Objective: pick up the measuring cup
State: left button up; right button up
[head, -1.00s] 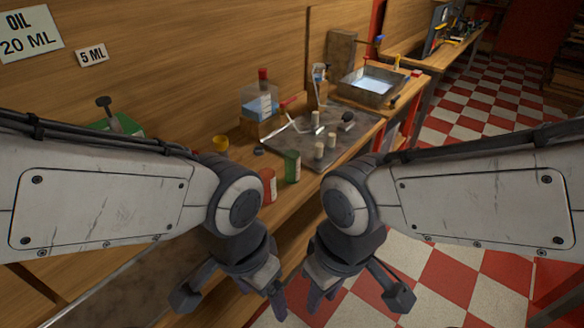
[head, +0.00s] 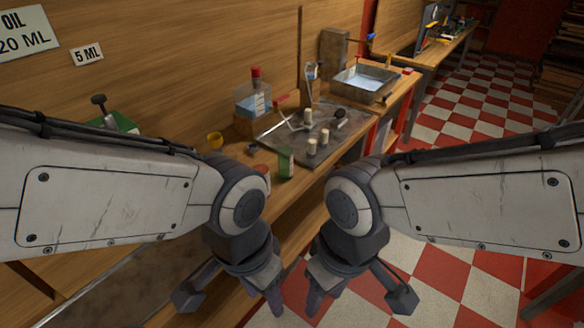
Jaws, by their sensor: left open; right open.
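My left gripper (head: 231,302) is open and empty, low in the picture in front of the bench, well apart from the cup. My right gripper (head: 357,302) is open and empty beside it, over the floor. Both grippers point downward.
A green container (head: 285,163) stands right of the cup. A clear bottle with a red cap (head: 253,97) is behind. A grey metal plate (head: 290,150) holds several pale cylinders. A metal tray with liquid (head: 364,83) stands farther back. Checkered floor (head: 455,270) is open at right.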

aim_at(285, 153)
jog(key=z, duration=0.45)
jog(key=k, duration=0.5)
jog(key=z, duration=0.85)
jog(key=i, duration=1.4)
jog(key=u, duration=0.45)
jog(key=i, duration=0.9)
jog(key=u, duration=1.45)
jog(key=i, duration=0.65)
jog(key=u, duration=0.55)
